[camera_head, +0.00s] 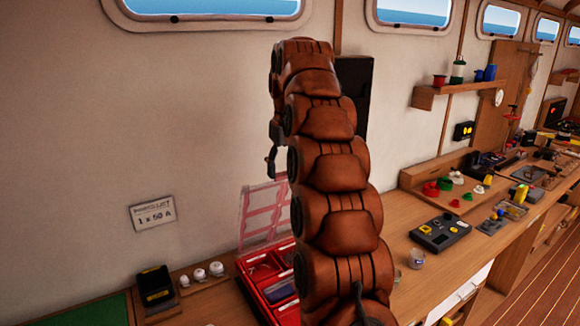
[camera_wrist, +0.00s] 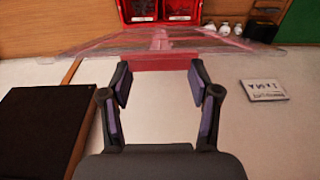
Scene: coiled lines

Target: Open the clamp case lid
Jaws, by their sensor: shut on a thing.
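The clamp case (camera_head: 272,306) is a red box on the bench in the head view, its right part hidden behind my arm. Its clear, pink-edged lid (camera_head: 262,212) stands raised, roughly upright, at the wall side. Compartments with small parts show inside the case. In the wrist view the case (camera_wrist: 127,22) is at the top and the lid (camera_wrist: 100,45) spans below it. My gripper (camera_wrist: 160,72) is shut on the lid, with the red edge strip between its spaced fingertips. In the head view the gripper is mostly hidden behind my arm.
A placard (camera_head: 153,212) hangs on the wall. A black-and-yellow device (camera_head: 156,287) and a tray of white knobs (camera_head: 200,275) stand left of the case. A black wall panel (camera_head: 354,90) is behind my arm. A jar (camera_head: 417,258) and a grey box (camera_head: 440,231) are to the right.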

